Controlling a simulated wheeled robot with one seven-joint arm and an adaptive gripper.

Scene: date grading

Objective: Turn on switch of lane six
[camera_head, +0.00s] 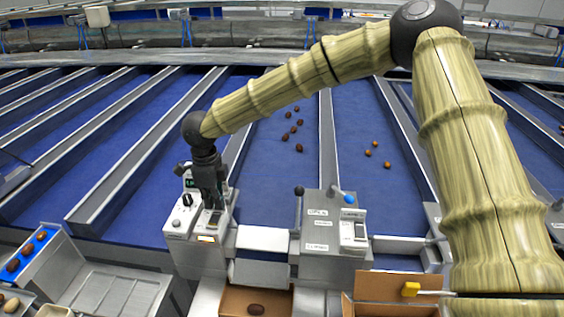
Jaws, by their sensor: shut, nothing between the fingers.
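My gripper (211,207) is shut and points down at the top of a grey control box (195,261) at the left centre. Its fingertips are at or just above a pale switch panel on this box; I cannot tell whether they touch it. The gripper hides part of the panel and the switch. A black knob (187,200) sits on a white plate just left of the gripper. The lane number is too small to read.
A second grey control box (322,262) stands to the right, with a black-ball lever (299,191) and a blue-tipped lever (349,198). Blue lanes (275,185) with metal dividers lie behind, carrying several dates. Cardboard boxes (386,288) and a grey tray (120,290) are in front.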

